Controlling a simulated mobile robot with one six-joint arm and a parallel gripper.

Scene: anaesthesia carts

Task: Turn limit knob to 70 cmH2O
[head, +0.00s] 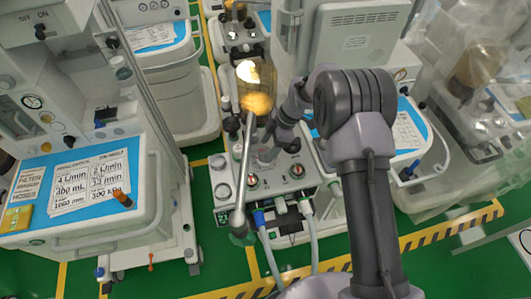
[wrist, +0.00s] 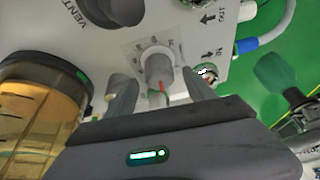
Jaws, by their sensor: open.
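A grey knob (wrist: 158,68) with a red pointer mark sits on a printed number scale on a pale panel in the wrist view. The red mark points toward the picture's bottom; the scale numbers are too small to read. My gripper (wrist: 155,78) is open, one finger on each side of this knob, with visible gaps and nothing held. In the head view my gripper (head: 268,148) is over the middle cart's front panel (head: 273,186), and my arm hides part of the panel. I cannot pick out the same knob there for certain.
A large dark knob (wrist: 120,10) marked "VENT" is above left in the wrist view. An amber-filled clear canister (wrist: 38,110) stands close at left. Hose ports marked IN and OUT, with a blue-ended hose (wrist: 245,42), are at right. A long grey pole (head: 243,175) crosses the cart.

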